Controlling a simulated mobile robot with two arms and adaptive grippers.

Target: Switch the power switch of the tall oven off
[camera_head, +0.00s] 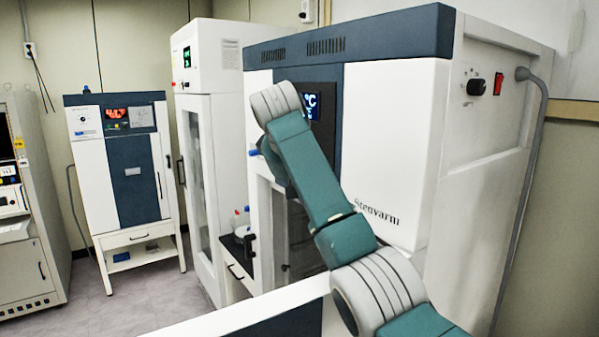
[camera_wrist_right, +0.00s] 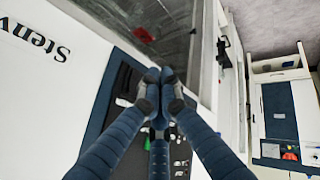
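The tall oven (camera_head: 397,130) is white with a dark blue top band and "Stenvarm" lettering, on the right of the head view. Its red power switch (camera_head: 498,83) is high on the right side wall, beside a black knob (camera_head: 476,87). My right arm crosses in front of the oven's front face. My right gripper (camera_wrist_right: 159,75) shows in the wrist view with its dark blue fingertips drawn together and nothing seen between them. It is hidden in the head view. The oven front with its lettering also shows in the wrist view (camera_wrist_right: 50,80). My left gripper is out of view.
A grey cable (camera_head: 530,150) runs down the oven's right side. A tall white glass-door cabinet (camera_head: 215,65) and a smaller blue-and-white oven on a stand (camera_head: 125,165) are to the left. Open floor (camera_head: 130,305) lies at the lower left.

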